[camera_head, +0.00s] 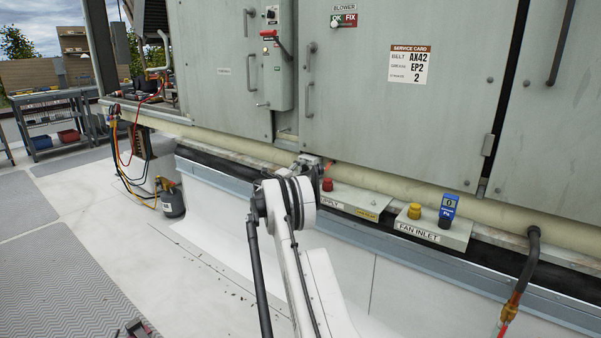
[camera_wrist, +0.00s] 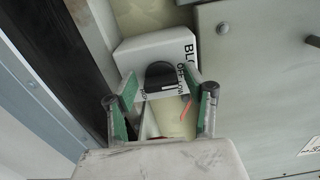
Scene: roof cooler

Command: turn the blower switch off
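The blower switch is a black rotary knob (camera_wrist: 158,72) on a white box (camera_wrist: 135,52) in the wrist view. The box lettering is partly cut off: "BLO", with "OFF" and "LOW" beside the knob. My gripper (camera_wrist: 161,82) is open, its two green-padded fingers apart on either side of the knob. I cannot tell whether either finger touches it. The knob's exact setting is unclear. In the head view my gripper (camera_head: 314,164) is small at the cabinet's lower edge, and my arm hides the switch box there.
A disconnect box (camera_head: 278,55) with a red lever and a cabinet door (camera_head: 370,110) with a service card are above.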

